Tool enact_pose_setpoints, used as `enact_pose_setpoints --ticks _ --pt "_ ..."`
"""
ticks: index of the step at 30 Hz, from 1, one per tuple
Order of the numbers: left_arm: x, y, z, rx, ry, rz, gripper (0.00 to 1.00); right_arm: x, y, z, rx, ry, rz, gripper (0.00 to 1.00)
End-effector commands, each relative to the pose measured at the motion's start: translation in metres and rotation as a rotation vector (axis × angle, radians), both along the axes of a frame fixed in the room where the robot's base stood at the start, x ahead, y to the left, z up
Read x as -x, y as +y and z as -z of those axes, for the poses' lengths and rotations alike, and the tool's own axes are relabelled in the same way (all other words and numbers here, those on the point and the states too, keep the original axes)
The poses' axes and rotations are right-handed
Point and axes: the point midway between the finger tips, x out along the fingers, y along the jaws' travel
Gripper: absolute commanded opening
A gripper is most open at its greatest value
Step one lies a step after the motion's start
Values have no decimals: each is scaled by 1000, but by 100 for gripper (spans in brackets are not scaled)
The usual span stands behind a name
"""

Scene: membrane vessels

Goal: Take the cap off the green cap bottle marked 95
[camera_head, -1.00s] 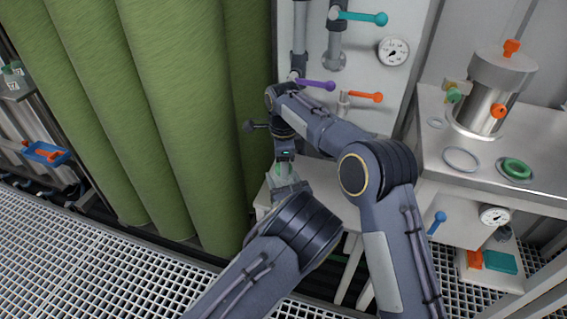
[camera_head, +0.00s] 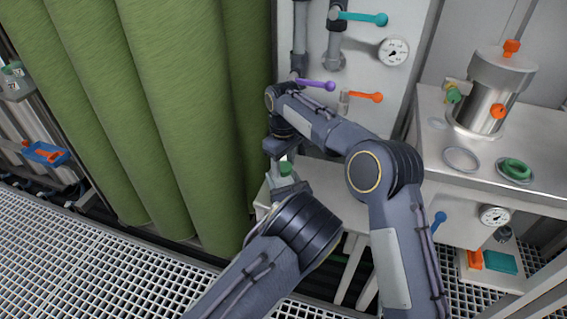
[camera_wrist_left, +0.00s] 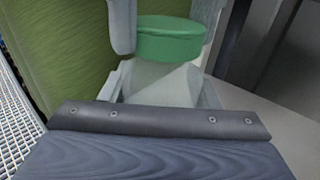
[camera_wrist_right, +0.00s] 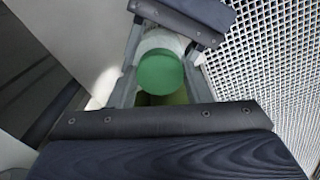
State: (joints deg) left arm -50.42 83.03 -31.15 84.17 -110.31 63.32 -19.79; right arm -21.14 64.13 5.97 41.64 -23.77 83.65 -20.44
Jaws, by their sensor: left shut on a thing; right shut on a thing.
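The green cap (camera_head: 286,168) sits on a pale bottle (camera_wrist_left: 160,82) at the middle of the head view. My left gripper (camera_head: 287,188) comes from below and is shut on the bottle. Its fingers show on both sides of the body in the left wrist view. My right gripper (camera_head: 283,154) is above, pointing down, shut on the cap, with a finger on each side of it. The cap's round top (camera_wrist_right: 160,73) shows between those fingers in the right wrist view. The cap looks level and close to the bottle; any gap cannot be told. The marking is not readable.
Tall green cylinders (camera_head: 165,110) stand close on the left. A panel behind carries a purple valve handle (camera_head: 316,85), an orange one (camera_head: 365,96) and a gauge (camera_head: 393,51). A bench at right holds a steel vessel (camera_head: 484,95), a grey ring (camera_head: 461,159) and a green ring (camera_head: 514,170).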

Motion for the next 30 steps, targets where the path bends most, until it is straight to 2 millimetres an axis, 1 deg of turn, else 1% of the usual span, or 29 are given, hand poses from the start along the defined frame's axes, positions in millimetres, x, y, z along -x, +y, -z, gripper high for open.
enact_pose_setpoints --ticks 1,3,6,9,11,12,30 --pt "0 0 0 0 0 0 0 -1 0 0 -2 -1 -120 17" --pt "0 0 0 0 0 0 0 -1 0 0 -1 -2 -306 17" --pt "0 0 0 0 0 0 0 0 0 0 -2 -3 -539 17" --pt "0 0 0 0 0 0 0 -1 0 0 -1 -3 -708 17" --pt "0 0 0 0 0 0 0 -1 0 -1 -1 -3 -773 17" --pt "0 0 0 0 0 0 0 -1 0 -1 -1 -3 -792 17" --pt "0 0 0 0 0 0 0 -1 0 -1 -1 -3 -786 17"
